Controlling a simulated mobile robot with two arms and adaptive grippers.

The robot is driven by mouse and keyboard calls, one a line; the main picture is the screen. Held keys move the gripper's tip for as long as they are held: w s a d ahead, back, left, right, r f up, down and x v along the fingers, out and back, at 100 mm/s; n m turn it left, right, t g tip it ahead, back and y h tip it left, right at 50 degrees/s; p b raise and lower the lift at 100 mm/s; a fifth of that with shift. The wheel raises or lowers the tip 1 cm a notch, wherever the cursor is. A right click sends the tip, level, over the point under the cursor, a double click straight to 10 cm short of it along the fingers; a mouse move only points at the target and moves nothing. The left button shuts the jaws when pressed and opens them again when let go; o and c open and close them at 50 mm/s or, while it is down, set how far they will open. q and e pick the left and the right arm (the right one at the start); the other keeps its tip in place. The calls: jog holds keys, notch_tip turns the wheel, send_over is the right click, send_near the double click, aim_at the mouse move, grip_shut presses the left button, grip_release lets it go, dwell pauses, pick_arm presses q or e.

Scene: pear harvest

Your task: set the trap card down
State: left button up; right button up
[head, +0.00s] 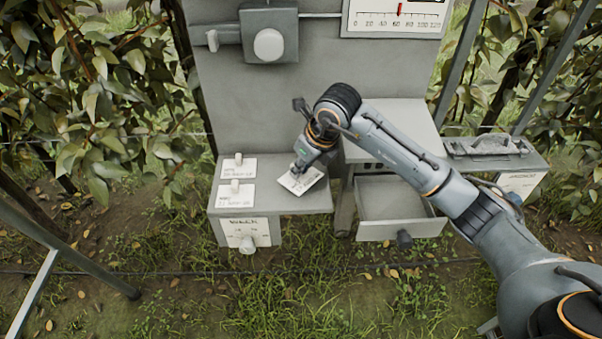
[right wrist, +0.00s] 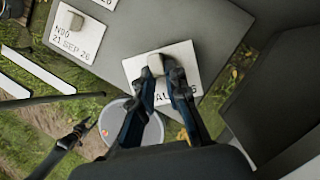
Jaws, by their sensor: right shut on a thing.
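The trap card (head: 302,181) is a white printed card with a small grey knob. My right gripper (head: 300,166) is shut on it, at the right part of the low grey shelf (head: 285,203). In the right wrist view, the fingers (right wrist: 173,74) close at the knob and hide part of the print on the card (right wrist: 190,62). The card is tilted relative to the shelf edges. I cannot tell whether it touches the shelf. My left gripper cannot be made out in the head view.
Two knobbed cards, an upper (head: 229,168) and a lower one (head: 246,200), lie on the shelf's left. An open drawer (head: 400,230) is right of the shelf. A tray (head: 486,146) sits farther right. A round grey container (right wrist: 151,133) shows below the shelf edge. Foliage flanks the station.

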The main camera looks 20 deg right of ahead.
aim_at(302, 176)
jog(key=shift+w+d+f, duration=0.1)
jog(key=shift+w+f, duration=0.1)
jog(key=shift+f, duration=0.05)
notch_tip(302, 176, down, 3)
jog(key=shift+w+f+p, duration=0.1)
jog(key=shift+p, duration=0.2)
jog(key=shift+f, duration=0.2)
jog(key=o, duration=0.7)
jog(key=shift+o, duration=0.2)
jog(key=shift+r, duration=0.1)
